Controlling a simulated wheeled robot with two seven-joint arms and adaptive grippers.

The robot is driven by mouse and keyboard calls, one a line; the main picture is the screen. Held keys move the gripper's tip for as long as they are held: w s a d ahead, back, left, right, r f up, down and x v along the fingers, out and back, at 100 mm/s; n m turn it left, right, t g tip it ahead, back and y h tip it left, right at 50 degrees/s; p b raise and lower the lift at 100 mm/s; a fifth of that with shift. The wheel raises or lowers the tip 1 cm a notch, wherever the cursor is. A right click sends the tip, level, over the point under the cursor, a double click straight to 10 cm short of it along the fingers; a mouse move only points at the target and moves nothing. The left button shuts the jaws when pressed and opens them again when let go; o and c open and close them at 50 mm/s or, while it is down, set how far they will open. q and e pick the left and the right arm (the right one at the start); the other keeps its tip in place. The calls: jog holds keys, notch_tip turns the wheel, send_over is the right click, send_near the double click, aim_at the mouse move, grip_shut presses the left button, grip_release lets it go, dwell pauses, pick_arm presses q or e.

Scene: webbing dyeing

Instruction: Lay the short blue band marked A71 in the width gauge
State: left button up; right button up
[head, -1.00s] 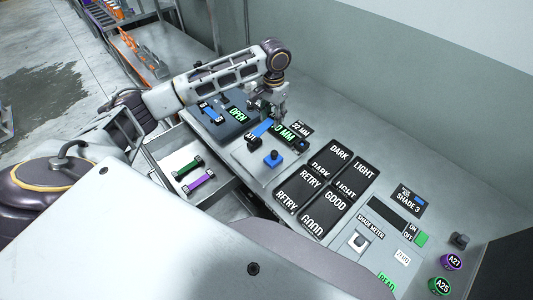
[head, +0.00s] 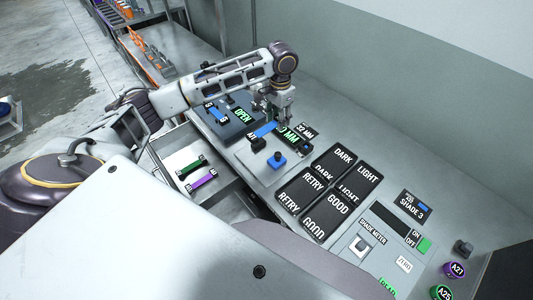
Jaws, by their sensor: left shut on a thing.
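A short blue band (head: 265,130) with a dark tag at its near end lies at the width gauge (head: 250,158), slanted beside the gauge's "0 MM" display (head: 289,134). The tag's lettering is too small to read in full. My left gripper (head: 281,122) reaches over the gauge from the left and is shut on the blue band near its far end. Its fingers partly hide that end and the display. Whether the band lies flat in the gauge cannot be told. A blue knob (head: 277,160) stands on the gauge's near side. My right gripper is not in view.
An open drawer (head: 166,151) holds a green band (head: 191,167) and a purple band (head: 201,181). Dark label pads (head: 314,179) and a shade meter (head: 375,232) lie to the right.

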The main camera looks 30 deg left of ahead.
pick_arm(q)
jog(key=shift+f, duration=0.1)
jog(key=shift+f, duration=0.6)
notch_tip(320, 180, down, 5)
jog(key=shift+r+p, duration=0.1)
jog(key=shift+p, duration=0.25)
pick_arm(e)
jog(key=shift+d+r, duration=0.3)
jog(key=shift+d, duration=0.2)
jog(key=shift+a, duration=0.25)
